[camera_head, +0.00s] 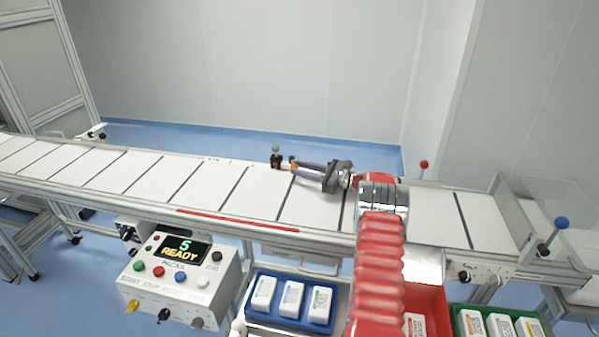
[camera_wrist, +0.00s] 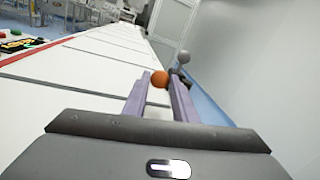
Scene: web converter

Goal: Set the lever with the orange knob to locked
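The orange knob (camera_head: 294,166) is at the far edge of the conveyor, at the tips of my gripper (camera_head: 297,165). The wrist view also shows the orange knob (camera_wrist: 159,78), between or just beyond the fingertips of my gripper (camera_wrist: 158,82). The two purple fingers stand apart, one on each side of the knob. I cannot tell whether they touch it. The lever's shaft and base are mostly hidden, and no locked marking is legible.
A grey-knobbed lever (camera_head: 275,149) stands just left of the fingertips. A red knob (camera_head: 424,164) and a blue knob (camera_head: 562,222) are to the right. A control box (camera_head: 180,280) reading READY and a blue tray (camera_head: 257,318) are in front. The conveyor top (camera_head: 215,187) is clear.

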